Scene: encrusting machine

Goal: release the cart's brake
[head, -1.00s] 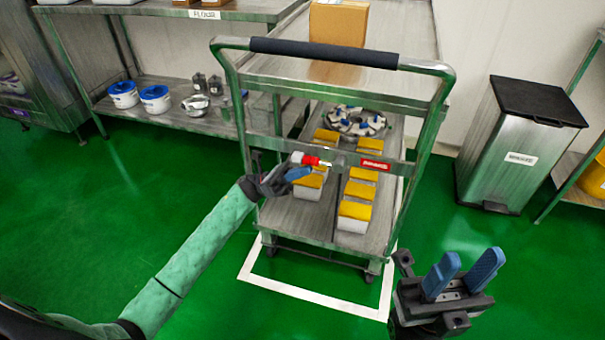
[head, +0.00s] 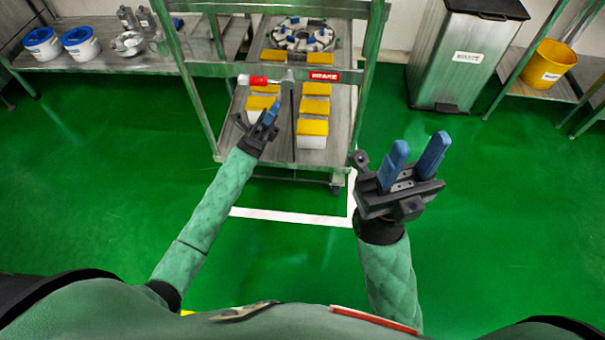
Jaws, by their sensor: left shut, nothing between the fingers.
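The cart (head: 258,189) stands ahead with its front crossbar facing me. On the crossbar is the brake lever (head: 259,81), with a red grip and a pale tip, lying roughly level and pointing left. A red label (head: 324,76) reading brake is right of its pivot. My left gripper (head: 271,112) is shut and empty, just below the lever in the picture; I see a gap between its fingertips and the red grip. My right gripper (head: 416,158) is open and empty, right of the cart's front.
White boxes with yellow lids (head: 312,127) and a round tray (head: 302,36) sit on the cart. A white line (head: 290,215) marks the floor. A metal bin (head: 450,58) and a yellow bucket (head: 547,66) stand at right. White tubs (head: 42,44) are on a left shelf. Green floor is clear.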

